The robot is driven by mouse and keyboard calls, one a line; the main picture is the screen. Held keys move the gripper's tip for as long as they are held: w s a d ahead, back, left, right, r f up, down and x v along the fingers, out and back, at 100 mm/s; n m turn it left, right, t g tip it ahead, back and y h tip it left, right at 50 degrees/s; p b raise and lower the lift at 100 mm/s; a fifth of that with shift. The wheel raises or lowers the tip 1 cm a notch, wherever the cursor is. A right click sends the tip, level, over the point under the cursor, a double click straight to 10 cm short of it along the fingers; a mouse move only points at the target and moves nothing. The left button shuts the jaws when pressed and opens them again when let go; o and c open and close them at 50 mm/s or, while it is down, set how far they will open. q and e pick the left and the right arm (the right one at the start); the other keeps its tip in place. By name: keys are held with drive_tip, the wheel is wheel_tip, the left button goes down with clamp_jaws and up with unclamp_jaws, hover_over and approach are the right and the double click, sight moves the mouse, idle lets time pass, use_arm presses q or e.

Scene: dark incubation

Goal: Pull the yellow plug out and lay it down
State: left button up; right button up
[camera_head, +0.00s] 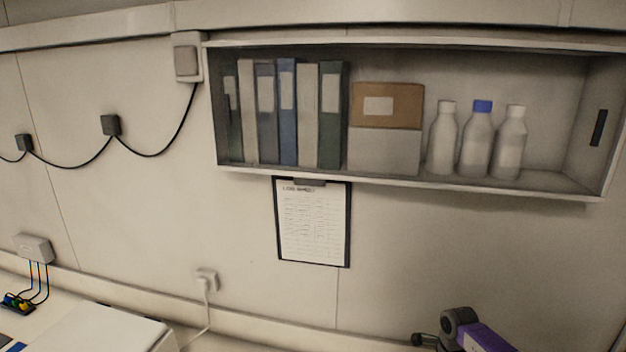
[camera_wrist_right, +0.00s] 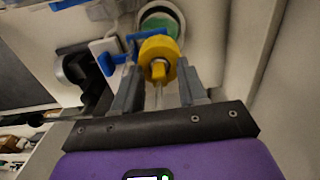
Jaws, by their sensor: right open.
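The yellow plug (camera_wrist_right: 158,48) shows in the right wrist view as a round yellow piece with a smaller yellow knob facing the camera. My right gripper (camera_wrist_right: 157,80) is open, with one grey finger on each side below the plug. The plug appears centred ahead of the gap; I cannot tell whether the fingers touch it. A blue bracket-like piece (camera_wrist_right: 118,58) is beside the plug, and a green disc in a pale ring (camera_wrist_right: 160,20) lies behind it. In the head view only part of my purple right arm (camera_head: 484,337) shows at the bottom right. My left gripper is not in view.
A wall shelf (camera_head: 400,183) holds binders, a box and bottles (camera_head: 442,140). A clipboard (camera_head: 313,222) hangs below it. Small coloured connectors with wires (camera_head: 18,302) lie at the lower left. A dark rounded object (camera_wrist_right: 82,75) is left of the right gripper.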

clamp_jaws()
drive_tip(key=shift+r, duration=0.1)
idle(0.4)
drive_tip(key=shift+r, duration=2.9)
